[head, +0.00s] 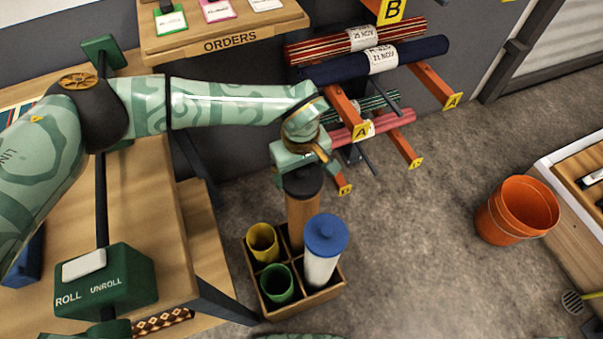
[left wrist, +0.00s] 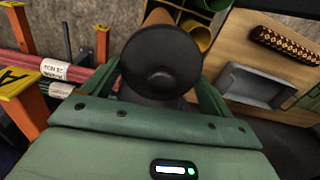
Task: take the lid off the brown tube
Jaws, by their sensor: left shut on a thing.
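The brown tube (head: 303,217) stands upright in a back compartment of the wooden crate (head: 310,302). Its dark lid (head: 302,184) is at the top of the tube, and I see no clear gap between them. My left gripper (head: 302,172) is over the tube, shut on the lid. In the left wrist view the round dark lid (left wrist: 160,68) with its knob faces the camera between the fingers, and the brown tube (left wrist: 176,20) shows behind it. The gripper partly hides the lid in the head view. My right gripper is not in view.
The same crate holds a white tube with a blue lid (head: 326,236), an open yellow tube (head: 262,241) and an open green tube (head: 277,284). Rolled rugs (head: 372,62) lie on orange rack arms behind. An orange bucket (head: 516,208) stands right on open floor.

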